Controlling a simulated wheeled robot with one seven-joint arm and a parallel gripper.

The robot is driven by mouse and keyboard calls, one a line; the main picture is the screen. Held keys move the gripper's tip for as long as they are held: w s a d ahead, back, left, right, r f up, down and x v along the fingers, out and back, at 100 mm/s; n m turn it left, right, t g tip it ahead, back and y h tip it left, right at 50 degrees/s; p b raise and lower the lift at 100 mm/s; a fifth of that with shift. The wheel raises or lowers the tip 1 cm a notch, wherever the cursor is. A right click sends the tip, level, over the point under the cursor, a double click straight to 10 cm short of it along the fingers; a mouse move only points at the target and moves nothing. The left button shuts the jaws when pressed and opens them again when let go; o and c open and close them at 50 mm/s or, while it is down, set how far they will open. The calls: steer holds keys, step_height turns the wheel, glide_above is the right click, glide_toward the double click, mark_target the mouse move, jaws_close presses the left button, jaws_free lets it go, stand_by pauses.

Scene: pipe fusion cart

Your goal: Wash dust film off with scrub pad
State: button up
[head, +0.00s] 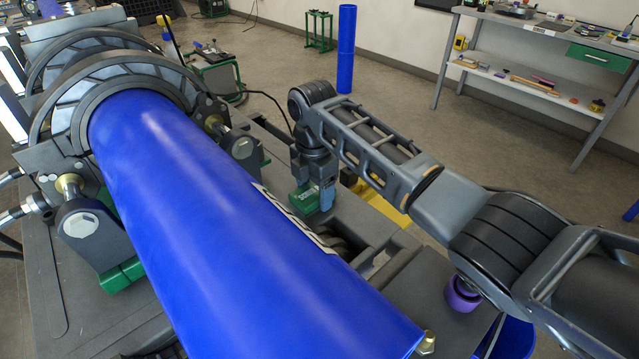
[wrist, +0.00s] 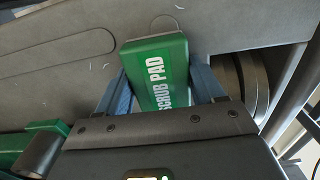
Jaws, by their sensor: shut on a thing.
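The scrub pad (wrist: 160,78) is a green block with white lettering, seen in the wrist view between my gripper's two blue fingers. My gripper (head: 321,190) is shut on it, and part of the green pad (head: 303,201) also shows in the head view. The gripper points down beside the right side of the large blue pipe (head: 230,210), over the cart's grey deck, apart from the pipe. The pipe lies clamped in the ring-shaped clamps at the upper left. I cannot make out a dust film on its visible surface.
The grey clamp ring (head: 110,75) and its fittings block the pipe's far end. A purple round part (head: 461,294) sits on the deck under my arm. A workbench (head: 545,30) stands at the back right, and an upright blue pipe (head: 346,50) stands on open floor.

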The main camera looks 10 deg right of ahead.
steer(key=shift+s+a+f+p, duration=0.15)
steer(key=shift+s+a+p, duration=0.35)
steer(key=shift+s+a, duration=0.35)
steer(key=shift+s+a+r+p, duration=0.1)
steer(key=shift+s+a+p, duration=0.45)
steer(key=shift+a, duration=0.35)
steer(key=shift+s+a+r+p, duration=0.1)
steer(key=shift+s+a+p, duration=0.45)
steer(key=shift+a, duration=0.35)
steer(key=shift+s+a+r+p, duration=0.1)
steer(key=shift+s+a+p, duration=0.45)
steer(key=shift+a, duration=0.35)
steer(key=shift+s+a+f+p, duration=0.15)
steer(key=shift+s+a+p, duration=0.15)
steer(key=shift+s+a, duration=0.35)
steer(key=shift+s+a+f+p, duration=0.1)
steer(key=shift+s+a+p, duration=0.2)
steer(key=shift+a, duration=0.55)
steer(key=shift+r, duration=0.15)
step_height(320, 180, up, 2)
steer(key=shift+r+p, duration=0.1)
steer(key=shift+p, duration=0.65)
steer(key=shift+r, duration=1.8)
steer(key=shift+r, duration=1.5)
